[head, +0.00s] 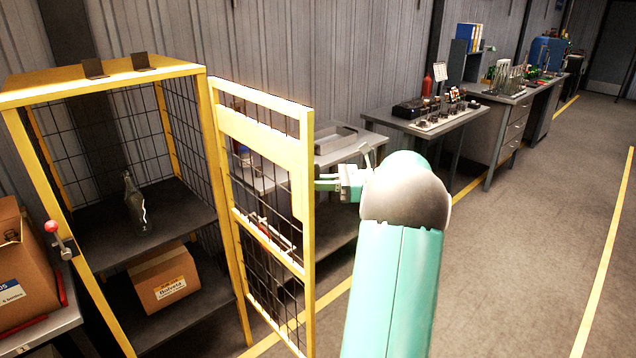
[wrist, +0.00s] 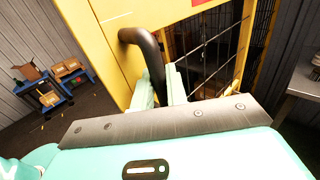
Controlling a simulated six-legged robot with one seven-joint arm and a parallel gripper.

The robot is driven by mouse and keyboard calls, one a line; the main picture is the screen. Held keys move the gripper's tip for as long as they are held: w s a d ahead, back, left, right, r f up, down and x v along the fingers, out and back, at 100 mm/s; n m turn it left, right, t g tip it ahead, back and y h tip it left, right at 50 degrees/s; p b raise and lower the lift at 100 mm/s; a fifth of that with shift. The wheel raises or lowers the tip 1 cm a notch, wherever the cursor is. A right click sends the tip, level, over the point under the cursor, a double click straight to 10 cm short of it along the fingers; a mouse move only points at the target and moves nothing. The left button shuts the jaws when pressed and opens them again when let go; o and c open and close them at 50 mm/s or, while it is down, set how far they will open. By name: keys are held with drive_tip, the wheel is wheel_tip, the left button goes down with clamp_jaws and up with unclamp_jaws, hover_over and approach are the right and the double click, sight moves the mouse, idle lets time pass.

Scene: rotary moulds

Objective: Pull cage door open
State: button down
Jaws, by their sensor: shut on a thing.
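The cage door (head: 262,158) is a yellow frame with wire mesh, standing swung out from the right side of the yellow cage (head: 190,70). The cage front is open. Inside on the upper shelf stands a glass bottle (head: 135,203), with a cardboard box (head: 162,278) on the lower shelf. My gripper (head: 322,184) is at the door's free edge, with the arm to the right of it. In the wrist view my gripper (wrist: 160,92) is shut on the dark curved door handle (wrist: 150,58). The fingertips are partly hidden by the handle.
A bench with a cardboard box (head: 25,265) and a red-knobbed lever (head: 55,232) stands left of the cage. Behind the door is a grey shelf table (head: 340,145); farther right is a workbench (head: 440,120). The floor (head: 510,250) at right is clear.

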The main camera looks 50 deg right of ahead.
drive_tip(key=c, duration=1.5)
unclamp_jaws()
drive_tip(key=v, duration=1.3)
drive_tip(key=shift+s+d, duration=0.25)
